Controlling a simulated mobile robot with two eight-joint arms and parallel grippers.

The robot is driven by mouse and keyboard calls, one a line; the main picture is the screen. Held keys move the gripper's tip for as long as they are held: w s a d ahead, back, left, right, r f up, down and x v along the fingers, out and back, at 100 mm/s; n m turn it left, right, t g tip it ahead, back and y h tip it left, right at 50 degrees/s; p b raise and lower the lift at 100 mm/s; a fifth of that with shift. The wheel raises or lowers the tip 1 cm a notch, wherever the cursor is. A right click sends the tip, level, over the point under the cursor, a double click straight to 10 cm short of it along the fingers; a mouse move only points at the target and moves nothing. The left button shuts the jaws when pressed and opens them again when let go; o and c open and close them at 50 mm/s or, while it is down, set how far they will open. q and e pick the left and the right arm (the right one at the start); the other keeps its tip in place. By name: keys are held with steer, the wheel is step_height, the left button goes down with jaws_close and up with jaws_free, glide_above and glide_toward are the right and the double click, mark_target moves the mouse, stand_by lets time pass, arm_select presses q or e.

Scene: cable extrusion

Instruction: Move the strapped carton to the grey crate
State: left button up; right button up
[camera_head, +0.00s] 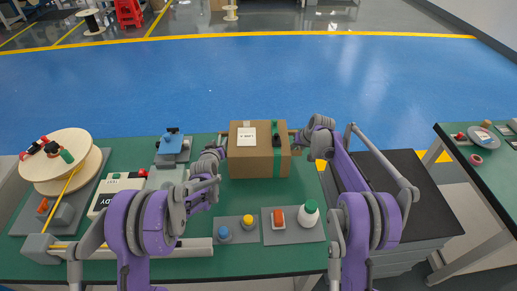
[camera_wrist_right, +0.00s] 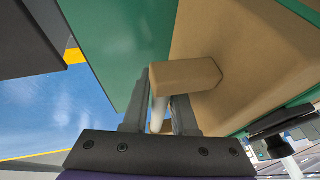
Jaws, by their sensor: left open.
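The strapped carton (camera_head: 248,163), a brown box with a green strap and a white label, stands upright at the back edge of the green table. It has a small tan grip on each side. My left gripper (camera_head: 222,146) is open at the carton's left side. My right gripper (camera_head: 297,137) is at its right side. In the right wrist view the carton (camera_wrist_right: 235,50) fills the upper right, and its tan grip (camera_wrist_right: 185,75) overlaps the fingertips of my right gripper (camera_wrist_right: 160,100). Whether the fingers pinch it is unclear. I cannot make out a grey crate for certain.
A black-topped grey unit (camera_head: 420,192) stands right of the green table (camera_head: 130,265). A cable spool (camera_head: 60,160) is at left. Blue floor behind is clear.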

arm_select(q)
steer(key=shift+c, duration=0.2)
arm_select(e)
steer(key=shift+c, duration=0.3)
arm_select(q)
steer(key=c, duration=0.5)
arm_select(e)
jaws_close()
arm_select(q)
jaws_close()
arm_select(e)
steer(key=shift+r, duration=0.1)
